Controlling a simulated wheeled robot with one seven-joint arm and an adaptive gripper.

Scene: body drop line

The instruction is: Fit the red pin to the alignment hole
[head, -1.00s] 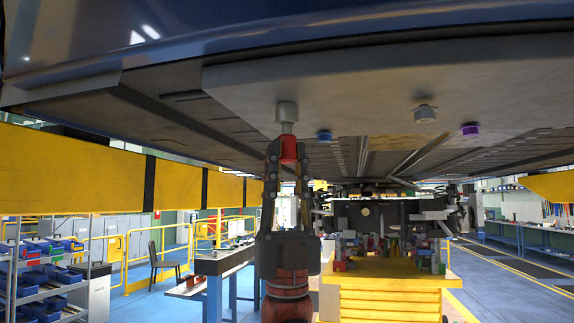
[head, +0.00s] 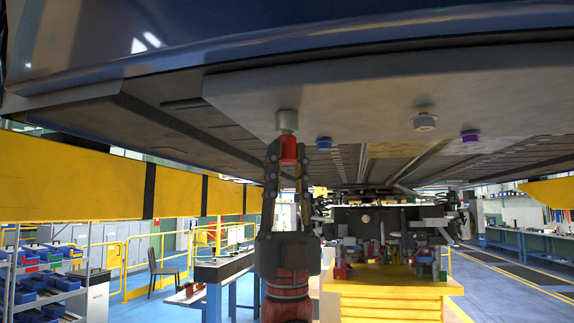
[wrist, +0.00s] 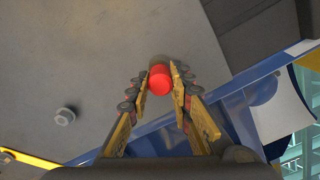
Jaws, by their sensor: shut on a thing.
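My gripper (head: 288,158) points up under the vehicle body and is shut on the red pin (head: 289,150). The pin stands about upright between the fingertips, and its red part also shows in the wrist view (wrist: 160,82). A grey cylindrical fitting (head: 287,121) on the underside is straight above the pin, almost in line with it. The red part is just below the fitting, with only a short pale section between. I cannot tell whether the pin's tip is inside a hole; the opening is hidden.
The grey underside panel (head: 370,100) spreads low over my arm. A yellow cart (head: 390,292) with parts stands behind.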

